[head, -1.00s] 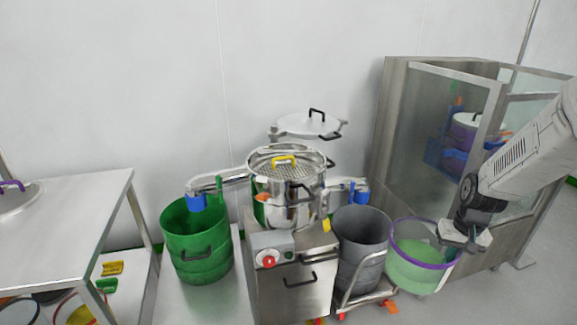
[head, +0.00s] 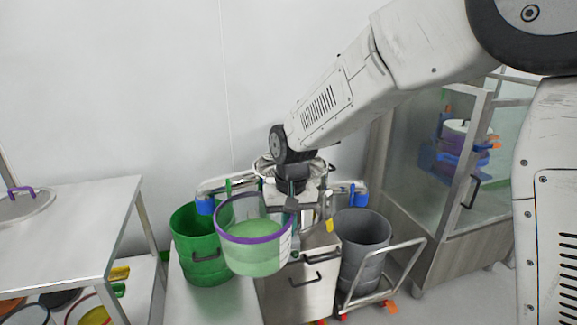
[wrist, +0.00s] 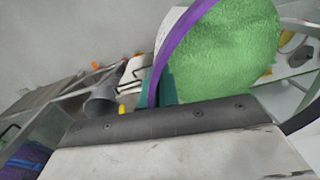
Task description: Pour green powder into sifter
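The clear bucket with a purple rim (head: 222,237) holds green powder (head: 256,234) and hangs in front of the sifter, between the green bin and the steel cabinet. My gripper (head: 291,212) is shut on the bucket's right side. The bucket looks roughly upright, only slightly tilted. In the wrist view the green powder (wrist: 225,50) and purple rim (wrist: 172,48) fill the upper middle, just beyond the gripper. The steel sifter (head: 262,166) is mostly hidden behind my arm and wrist; its grate cannot be seen now.
A green bin (head: 200,245) stands left of the sifter, and a grey bin (head: 362,238) on a trolley (head: 405,262) stands right. A steel table (head: 75,225) is at the left. A glass-doored cabinet (head: 430,215) stands at the right. The wall is behind.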

